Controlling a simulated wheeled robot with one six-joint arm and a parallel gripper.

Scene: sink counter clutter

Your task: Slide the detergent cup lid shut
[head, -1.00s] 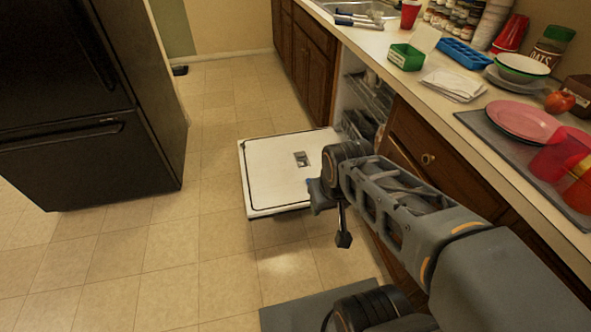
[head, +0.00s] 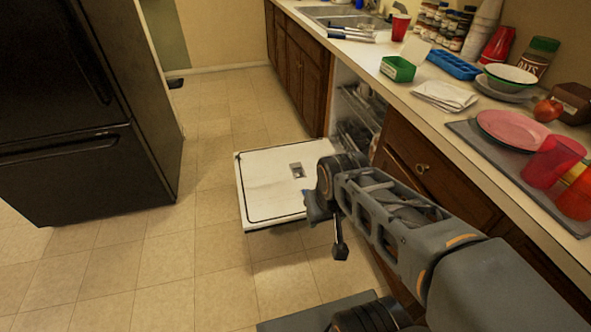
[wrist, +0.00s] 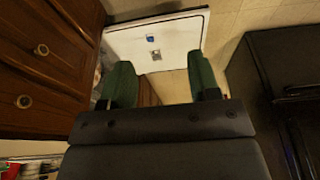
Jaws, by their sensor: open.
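The dishwasher door (head: 262,205) is folded down flat, its white inner face up. The detergent cup (head: 297,170) is a small grey fitting on that face. In the wrist view the cup (wrist: 156,55) is small and distant, with a small bluish-white spot (wrist: 150,40) beside it. I cannot tell the lid's exact position at this size. My gripper (wrist: 163,82) is open and empty, its two green fingers spread wide apart, well short of the cup. In the head view my arm covers the door's right edge, and the fingers are not clear.
A dish rack (head: 355,115) shows inside the dishwasher. Wooden cabinets (head: 430,170) and a cluttered counter (head: 400,95) line the right. A black fridge (head: 85,110) stands left. Tiled floor (head: 195,250) is clear between fridge and door.

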